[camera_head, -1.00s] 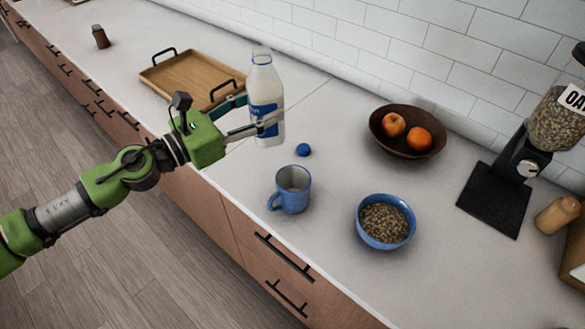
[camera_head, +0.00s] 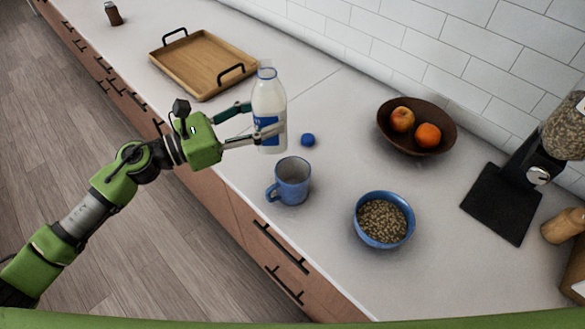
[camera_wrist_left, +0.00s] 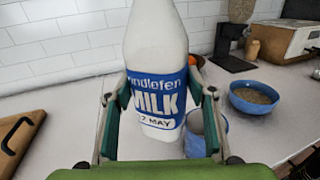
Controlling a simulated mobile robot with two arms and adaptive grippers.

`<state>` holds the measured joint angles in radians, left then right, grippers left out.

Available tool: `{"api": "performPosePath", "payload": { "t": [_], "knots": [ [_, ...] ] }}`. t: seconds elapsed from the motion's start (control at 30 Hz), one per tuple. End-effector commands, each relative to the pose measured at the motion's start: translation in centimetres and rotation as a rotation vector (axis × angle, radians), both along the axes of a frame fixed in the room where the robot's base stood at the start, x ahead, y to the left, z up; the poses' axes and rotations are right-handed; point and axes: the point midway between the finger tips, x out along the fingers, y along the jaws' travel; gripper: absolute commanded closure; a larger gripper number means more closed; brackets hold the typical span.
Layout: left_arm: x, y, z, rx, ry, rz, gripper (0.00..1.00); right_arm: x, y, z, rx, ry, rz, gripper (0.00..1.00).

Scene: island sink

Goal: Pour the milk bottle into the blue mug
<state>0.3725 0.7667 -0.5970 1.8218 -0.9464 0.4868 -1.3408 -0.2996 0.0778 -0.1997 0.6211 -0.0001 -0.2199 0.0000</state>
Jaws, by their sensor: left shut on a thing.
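The milk bottle (camera_head: 268,104) is upright and uncapped, with white milk inside and a blue label. My left gripper (camera_head: 268,134) is shut on its lower part. The left wrist view shows the bottle (camera_wrist_left: 158,50) between the two fingers (camera_wrist_left: 158,95). The blue mug (camera_head: 292,183) stands upright on the counter, just in front of the bottle, its handle to the left. In the left wrist view the mug (camera_wrist_left: 219,128) is partly hidden behind the right finger and bottle. The mug looks empty. My right gripper is not in view.
A blue cap (camera_head: 308,140) lies right of the bottle. A blue bowl of grain (camera_head: 359,226), a brown fruit bowl (camera_head: 384,130) and a dispenser (camera_head: 500,205) stand to the right. A wooden tray (camera_head: 160,58) lies behind left.

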Motion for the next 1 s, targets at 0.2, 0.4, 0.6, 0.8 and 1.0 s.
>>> {"api": "performPosePath", "payload": {
  "t": [0.2,0.4,0.6,0.8,1.0],
  "knots": [
    [0.1,0.1,-1.9,0.038,-0.049,0.000,0.71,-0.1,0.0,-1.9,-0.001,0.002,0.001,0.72],
    [0.2,0.3,-4.6,0.101,-0.135,0.000,0.71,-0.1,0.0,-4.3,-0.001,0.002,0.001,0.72],
    [0.3,0.3,-5.1,0.179,-0.241,-0.001,0.71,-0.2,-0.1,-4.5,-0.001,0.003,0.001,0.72],
    [0.3,0.4,-5.1,0.256,-0.346,-0.001,0.71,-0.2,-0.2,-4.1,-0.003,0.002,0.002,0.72],
    [0.2,0.3,-5.4,0.332,-0.450,0.000,0.71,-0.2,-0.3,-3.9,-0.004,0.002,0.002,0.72]
  ]
}}
